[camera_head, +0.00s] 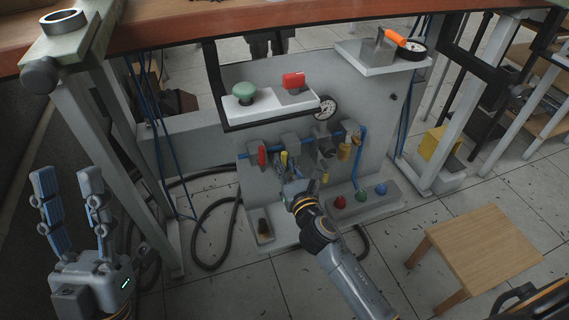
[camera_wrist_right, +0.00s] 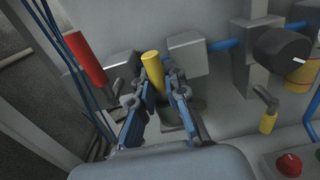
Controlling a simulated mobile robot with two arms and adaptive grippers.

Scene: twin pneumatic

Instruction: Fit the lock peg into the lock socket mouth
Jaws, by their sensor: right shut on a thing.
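My right gripper (camera_head: 290,184) reaches to the valve row low on the grey panel. In the right wrist view its fingers (camera_wrist_right: 165,80) are closed around a yellow cylindrical piece (camera_wrist_right: 152,68), whose upper end sticks out beyond the fingertips. It also shows in the head view (camera_head: 284,157). I cannot tell for sure whether this is the lock peg. A grey cylindrical part (camera_wrist_right: 172,117) shows between the fingers; its link to the yellow piece is partly hidden. I cannot clearly identify the lock socket mouth. My left gripper (camera_head: 66,178) is open and empty at the left.
A red handle (camera_head: 262,154) and blue pipe (camera_head: 330,138) are beside the right gripper. Red (camera_head: 340,202), green (camera_head: 361,195) and blue (camera_head: 381,188) knobs sit on the base ledge. A wooden stool (camera_head: 484,250) stands right. Black hose (camera_head: 212,240) loops on the floor.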

